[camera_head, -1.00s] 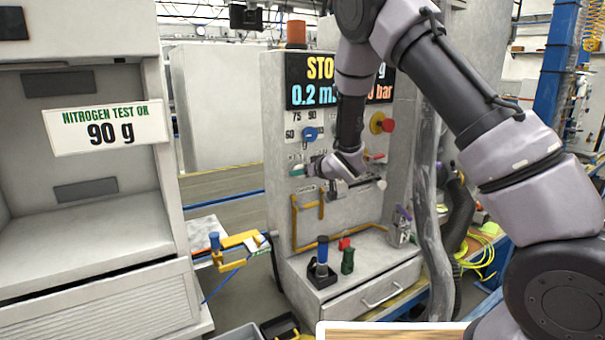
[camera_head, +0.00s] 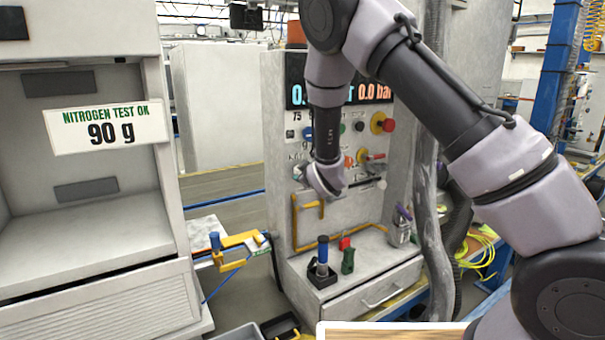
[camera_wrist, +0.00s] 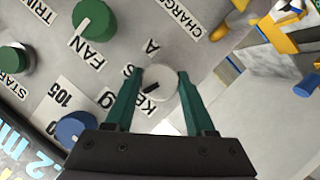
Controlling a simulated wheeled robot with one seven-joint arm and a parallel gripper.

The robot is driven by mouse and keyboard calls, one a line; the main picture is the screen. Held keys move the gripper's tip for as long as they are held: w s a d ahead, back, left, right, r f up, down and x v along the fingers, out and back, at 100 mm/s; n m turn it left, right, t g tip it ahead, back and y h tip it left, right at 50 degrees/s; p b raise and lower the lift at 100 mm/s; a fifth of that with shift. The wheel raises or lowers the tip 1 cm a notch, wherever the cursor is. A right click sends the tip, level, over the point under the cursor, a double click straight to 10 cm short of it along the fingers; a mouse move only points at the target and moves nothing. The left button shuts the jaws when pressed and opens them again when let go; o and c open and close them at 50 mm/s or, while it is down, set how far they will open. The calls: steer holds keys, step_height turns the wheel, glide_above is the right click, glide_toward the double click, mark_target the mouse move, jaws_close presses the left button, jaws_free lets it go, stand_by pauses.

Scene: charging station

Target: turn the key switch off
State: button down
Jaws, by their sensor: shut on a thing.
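The key switch (camera_wrist: 157,92) is a round pale grey knob with a dark slot-like mark, on the grey panel in the wrist view. Its label beside it is partly hidden by a finger. My gripper (camera_wrist: 158,74) has its two teal fingers on either side of this knob, shut on it. In the head view my wrist (camera_head: 325,178) is at the panel's left part, and it hides the fingers and most of the switch area.
Green knobs (camera_wrist: 95,20) and a blue knob (camera_wrist: 75,128) sit near the switch. In the head view a red emergency button (camera_head: 387,125) is right of my arm. Yellow piping (camera_head: 295,222) runs below. A blue-topped tool (camera_head: 322,252) stands on the ledge.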

steer(key=shift+s+f+n+t+h, duration=0.1)
steer(key=shift+n+t+h, duration=0.4)
steer(key=shift+n, duration=0.8)
steer(key=shift+c, duration=1.3)
jaws_free()
steer(key=v, duration=1)
steer(key=shift+s, duration=0.4)
steer(key=shift+d, duration=0.1)
